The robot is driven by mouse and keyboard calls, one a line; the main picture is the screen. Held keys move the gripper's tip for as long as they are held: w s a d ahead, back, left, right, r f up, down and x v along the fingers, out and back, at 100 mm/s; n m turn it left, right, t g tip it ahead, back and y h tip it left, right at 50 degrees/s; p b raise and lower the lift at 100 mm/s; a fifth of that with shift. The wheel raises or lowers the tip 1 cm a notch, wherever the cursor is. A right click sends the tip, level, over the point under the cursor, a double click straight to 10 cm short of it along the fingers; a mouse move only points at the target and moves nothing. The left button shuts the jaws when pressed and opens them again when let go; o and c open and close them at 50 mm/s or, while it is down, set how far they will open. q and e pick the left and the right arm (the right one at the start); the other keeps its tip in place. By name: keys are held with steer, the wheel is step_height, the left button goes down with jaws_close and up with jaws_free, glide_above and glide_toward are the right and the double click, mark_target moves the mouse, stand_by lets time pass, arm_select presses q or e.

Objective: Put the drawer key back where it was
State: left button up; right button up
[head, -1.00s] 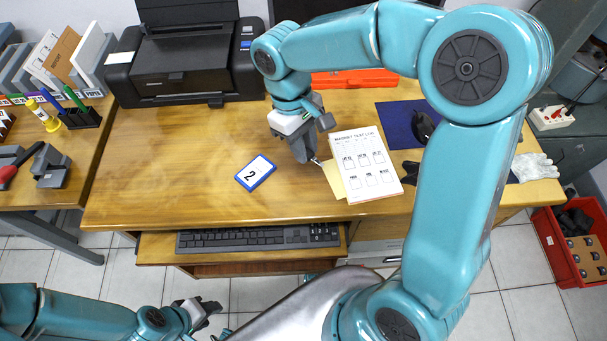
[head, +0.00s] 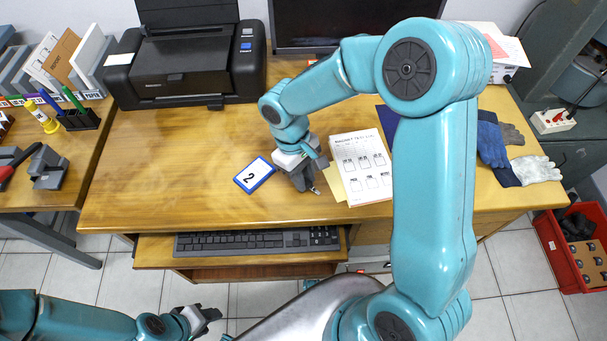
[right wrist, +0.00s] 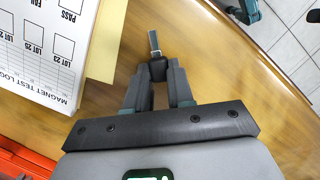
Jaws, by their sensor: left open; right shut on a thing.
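My right gripper (head: 306,184) is shut on the drawer key, low over the desk just left of the test log. In the right wrist view the key (right wrist: 154,44) sticks out beyond the fingertips (right wrist: 158,78), with its metal shaft pointing away from the gripper. Its head is partly hidden between the fingers. I cannot tell whether the key touches the desk. My left gripper (head: 206,318) is open and empty, low at the bottom of the head view, away from the desk.
A printed test log (head: 360,160) lies right of my right gripper, over a yellowish sheet. A blue-framed card marked 2 (head: 254,175) lies to its left. A keyboard (head: 255,241) sits on the lower tray.

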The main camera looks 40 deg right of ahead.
steer(key=shift+f+b, duration=0.45)
steer(key=shift+f, duration=0.2)
steer(key=o, duration=0.9)
steer(key=shift+c, duration=0.2)
steer(key=shift+r, duration=0.1)
steer(key=shift+r+p, duration=0.2)
steer(key=shift+p, duration=0.1)
steer(key=p+v, duration=0.2)
steer(key=v, duration=1)
steer(key=shift+r, duration=0.35)
